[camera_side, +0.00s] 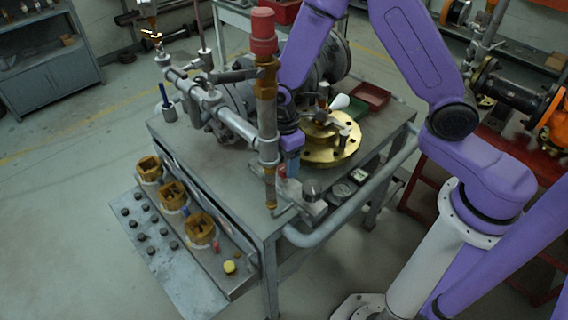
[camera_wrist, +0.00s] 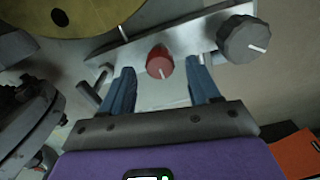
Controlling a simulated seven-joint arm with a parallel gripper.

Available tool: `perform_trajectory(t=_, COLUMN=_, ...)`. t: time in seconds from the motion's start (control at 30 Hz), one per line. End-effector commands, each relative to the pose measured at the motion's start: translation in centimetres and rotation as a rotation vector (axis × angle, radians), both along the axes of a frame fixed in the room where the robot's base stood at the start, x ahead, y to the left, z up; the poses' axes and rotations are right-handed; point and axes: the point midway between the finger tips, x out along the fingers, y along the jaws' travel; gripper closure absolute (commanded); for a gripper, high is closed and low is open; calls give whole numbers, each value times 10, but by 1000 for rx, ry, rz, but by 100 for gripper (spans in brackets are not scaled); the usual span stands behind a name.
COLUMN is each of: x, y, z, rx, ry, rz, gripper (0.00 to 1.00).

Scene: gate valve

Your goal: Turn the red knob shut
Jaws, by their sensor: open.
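The red knob (camera_wrist: 159,61) is small and round, with a white mark pointing toward the bottom of the wrist view. It sits on a pale metal bar (camera_wrist: 188,36). In the side view, a small red patch (camera_side: 282,171) beside my gripper appears to be this knob, mostly hidden. My gripper (camera_wrist: 161,68) is open, with one blue finger on each side of the knob in the wrist view. Gaps show between the fingers and the knob, and I cannot tell how far ahead of the fingertips it is. My gripper (camera_side: 290,152) points down at the bench in the side view.
A larger grey knob (camera_wrist: 243,40) is on the same bar, right of the red one. A brass flange (camera_side: 335,150) lies close behind my gripper. An upright pipe with a red cap (camera_side: 263,32) stands just left of it. Gauges (camera_side: 343,189) sit near the bench edge.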

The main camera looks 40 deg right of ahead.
Motion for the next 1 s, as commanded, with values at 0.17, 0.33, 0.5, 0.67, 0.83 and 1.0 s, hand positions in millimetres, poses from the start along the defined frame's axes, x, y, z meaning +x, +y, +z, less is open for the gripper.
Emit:
perform_trajectory(t=0.17, x=0, y=0, z=-14, rx=-1, ry=1, rz=-1, gripper=39)
perform_trajectory(t=0.33, x=0, y=0, z=-17, rx=0, ry=-1, rz=-1, gripper=39)
perform_trajectory(t=0.5, x=0, y=0, z=-17, rx=0, ry=-1, rz=-1, gripper=39)
perform_trajectory(t=0.67, x=0, y=0, z=-17, rx=0, ry=0, rz=-1, gripper=78)
perform_trajectory(t=0.83, x=0, y=0, z=-17, rx=0, ry=0, rz=-1, gripper=95)
perform_trajectory(t=1.0, x=0, y=0, z=-17, rx=0, ry=0, rz=-20, gripper=95)
